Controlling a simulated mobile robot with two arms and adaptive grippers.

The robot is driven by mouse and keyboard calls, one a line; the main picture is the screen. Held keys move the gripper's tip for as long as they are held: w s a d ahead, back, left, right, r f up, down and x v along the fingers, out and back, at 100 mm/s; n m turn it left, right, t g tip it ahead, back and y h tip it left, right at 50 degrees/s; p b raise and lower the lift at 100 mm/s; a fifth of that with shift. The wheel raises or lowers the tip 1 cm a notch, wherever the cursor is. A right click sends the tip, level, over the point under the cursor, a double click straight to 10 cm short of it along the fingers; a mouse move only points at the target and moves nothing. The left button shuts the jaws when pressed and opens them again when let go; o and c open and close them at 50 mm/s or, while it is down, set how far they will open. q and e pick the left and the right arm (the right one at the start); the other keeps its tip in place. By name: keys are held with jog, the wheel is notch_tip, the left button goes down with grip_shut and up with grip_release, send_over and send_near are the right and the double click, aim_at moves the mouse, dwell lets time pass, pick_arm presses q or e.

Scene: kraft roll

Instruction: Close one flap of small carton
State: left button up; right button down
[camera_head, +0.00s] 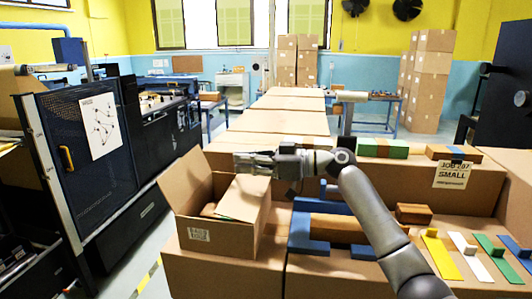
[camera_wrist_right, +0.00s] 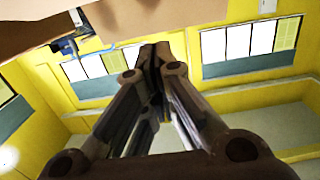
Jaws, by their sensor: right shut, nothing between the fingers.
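The small carton (camera_head: 222,238) stands at the left front of the cardboard-covered worktop, with a white label on its front. It is open at the top. One flap (camera_head: 186,181) stands up at its left; a panel at its right (camera_head: 244,197) slopes, and I cannot tell whether it is a flap or contents. Brown items show inside. My right gripper (camera_head: 241,162) reaches in from the right above the carton's back edge, shut and empty. In the right wrist view its fingers (camera_wrist_right: 155,60) are together, with a cardboard surface (camera_wrist_right: 120,14) nearby. My left gripper is not in view.
A blue frame (camera_head: 305,238) and wooden blocks (camera_head: 413,213) lie right of the carton. Yellow, white and green tools (camera_head: 440,258) lie at the front right. A dark machine (camera_head: 90,150) is at left.

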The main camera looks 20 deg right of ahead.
aim_at(237, 189)
jog(key=f, duration=0.1)
jog(key=a+f+p, duration=0.1)
jog(key=f, duration=0.1)
jog(key=shift+w+a, duration=0.15)
jog(key=shift+w, duration=0.15)
jog(key=shift+f+p, duration=0.4)
jog(key=shift+f, duration=0.1)
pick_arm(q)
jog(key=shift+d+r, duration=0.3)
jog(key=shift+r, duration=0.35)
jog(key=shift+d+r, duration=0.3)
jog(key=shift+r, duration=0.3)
pick_arm(e)
jog(key=f+b, duration=0.1)
jog(key=b, duration=0.2)
jog(key=shift+w+a, duration=0.1)
jog(key=shift+a, duration=0.05)
jog(key=shift+w+a+b, duration=0.1)
jog(key=shift+b, duration=0.25)
jog(key=shift+w+a+f+g+h, duration=0.15)
jog(key=shift+g+h, duration=0.15)
jog(key=shift+h, duration=0.2)
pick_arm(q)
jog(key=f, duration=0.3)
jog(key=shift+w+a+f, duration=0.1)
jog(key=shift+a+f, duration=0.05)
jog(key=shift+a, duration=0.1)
